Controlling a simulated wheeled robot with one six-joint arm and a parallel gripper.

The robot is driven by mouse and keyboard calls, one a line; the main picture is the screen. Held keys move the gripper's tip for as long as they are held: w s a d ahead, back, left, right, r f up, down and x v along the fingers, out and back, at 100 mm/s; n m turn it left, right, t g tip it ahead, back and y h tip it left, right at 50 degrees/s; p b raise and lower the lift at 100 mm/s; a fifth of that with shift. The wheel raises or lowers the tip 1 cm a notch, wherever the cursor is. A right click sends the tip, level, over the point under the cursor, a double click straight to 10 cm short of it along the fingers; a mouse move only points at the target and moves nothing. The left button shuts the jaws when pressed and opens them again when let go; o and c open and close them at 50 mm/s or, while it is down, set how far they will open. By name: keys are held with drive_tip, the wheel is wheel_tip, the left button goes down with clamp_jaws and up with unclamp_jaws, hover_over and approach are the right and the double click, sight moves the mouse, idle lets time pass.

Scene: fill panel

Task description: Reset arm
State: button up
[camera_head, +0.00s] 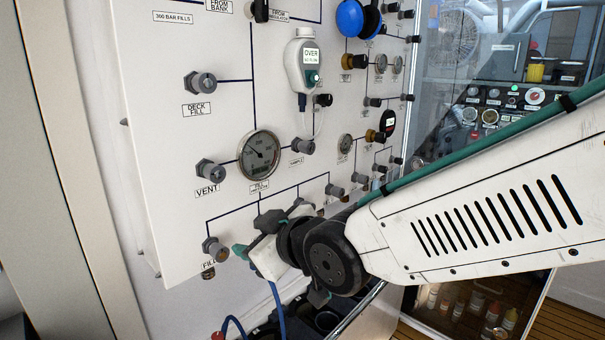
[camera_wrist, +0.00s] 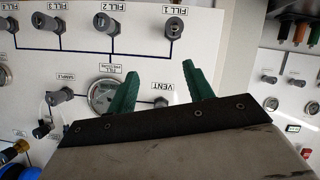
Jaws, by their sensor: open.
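My arm reaches in from the right in the head view. My gripper (camera_head: 262,256) is in front of the lower part of the white fill panel (camera_head: 160,110), just right of the lower-left fill knob (camera_head: 214,248). In the wrist view, which shows the panel upside down, the two green fingers of my gripper (camera_wrist: 162,85) stand apart with nothing held between them. The vent knob (camera_wrist: 161,101) shows behind the gap, and the round pressure gauge (camera_wrist: 102,95) is partly hidden by the left finger. Whether the fingers touch the panel cannot be told.
Knobs stick out of the panel, among them the vent knob (camera_head: 209,170) and deck fill knob (camera_head: 201,83). A white handheld meter (camera_head: 303,66) hangs above. A blue hose (camera_head: 278,305) runs below my gripper. A glass-fronted cabinet (camera_head: 440,85) stands to the right.

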drive_tip(key=s+d+f+m+g+h, duration=0.2)
drive_tip(key=s+d+f+m+h, duration=0.15)
drive_tip(key=d, duration=0.55)
drive_tip(key=s+d+f+m+g+h, duration=0.2)
drive_tip(key=s+d+f+g+h, duration=0.15)
drive_tip(key=d, duration=0.65)
drive_tip(key=s+d+r+m+g+h, duration=0.1)
drive_tip(key=s+d+r+m, duration=0.1)
drive_tip(key=s+d, duration=0.4)
drive_tip(key=s+d+r+m+g+h, duration=0.1)
drive_tip(key=s+d+m, duration=0.4)
drive_tip(key=d, duration=0.6)
drive_tip(key=shift+s+r+g, duration=0.35)
drive_tip(key=shift+s, duration=0.25)
idle(2.8)
